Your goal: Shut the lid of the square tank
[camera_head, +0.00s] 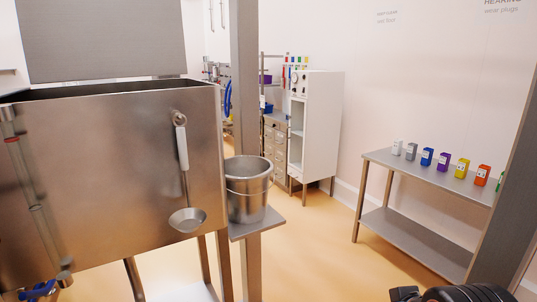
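The square tank (95,170) is a large brushed-metal box at the left, close to me. Its lid (105,40) is a flat grey panel that stands up at the tank's back edge, so the tank is open at the top. The dark inside shows only as a narrow strip below the lid. The lid's top edge is cut off by the frame. A black part of my arm, apparently my gripper (455,293), shows at the bottom right edge, well apart from the tank and lid. Its fingertips cannot be made out.
A ladle (187,218) with a white handle hangs on the tank's front. A metal bucket (248,190) stands on a small shelf (258,224) beside a metal post (244,80). A table (400,233) with several coloured boxes is at the right. The floor between is clear.

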